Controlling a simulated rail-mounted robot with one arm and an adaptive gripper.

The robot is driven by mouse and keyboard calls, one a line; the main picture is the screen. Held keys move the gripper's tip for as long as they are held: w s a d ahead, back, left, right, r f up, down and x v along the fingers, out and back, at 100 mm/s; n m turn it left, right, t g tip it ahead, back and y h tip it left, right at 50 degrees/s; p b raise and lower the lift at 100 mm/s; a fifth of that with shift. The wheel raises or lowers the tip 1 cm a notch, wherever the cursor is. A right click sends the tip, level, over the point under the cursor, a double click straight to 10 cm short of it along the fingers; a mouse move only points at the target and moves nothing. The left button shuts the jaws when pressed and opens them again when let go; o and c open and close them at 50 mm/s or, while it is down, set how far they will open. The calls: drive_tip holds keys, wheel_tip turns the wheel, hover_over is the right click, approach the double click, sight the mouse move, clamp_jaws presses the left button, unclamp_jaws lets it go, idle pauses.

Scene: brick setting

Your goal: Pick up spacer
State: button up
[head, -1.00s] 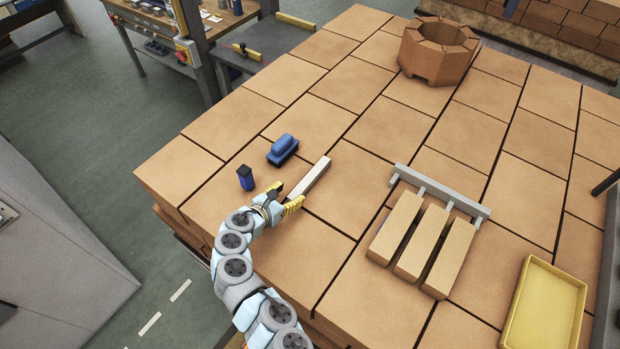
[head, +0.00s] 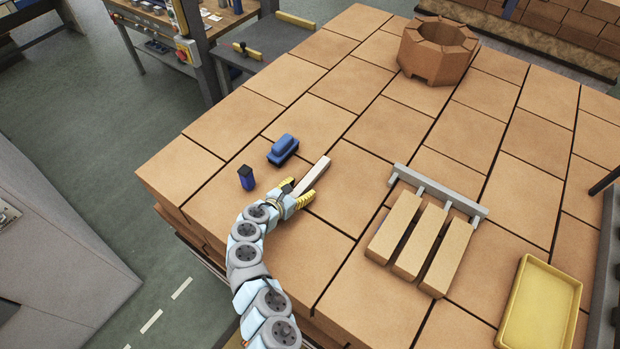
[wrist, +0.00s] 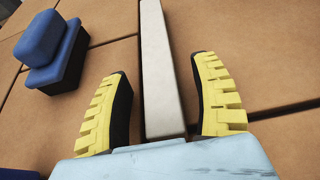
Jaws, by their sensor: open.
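The spacer looks to be the long pale bar (head: 316,174) lying on the brick-tiled surface left of the middle in the head view. In the wrist view the bar (wrist: 158,65) runs away from me between my two yellow fingers. My gripper (head: 300,190) is open, with one finger on each side of the bar's near end. In the wrist view my gripper (wrist: 165,95) shows a gap to the bar on both sides, wider on the left at the fingertips.
A blue block-like tool (head: 283,149) and a small dark blue item (head: 246,178) lie left of the bar. A grey rack (head: 440,190) with three bricks (head: 420,240) and a yellow tray (head: 541,305) are to the right. An octagonal brick ring (head: 437,50) stands at the back.

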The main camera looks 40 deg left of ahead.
drive_tip(key=shift+w+a+f, duration=0.1)
drive_tip(key=shift+w, duration=0.4)
drive_tip(key=shift+w+f, duration=0.25)
drive_tip(key=shift+w, duration=0.1)
clamp_jaws()
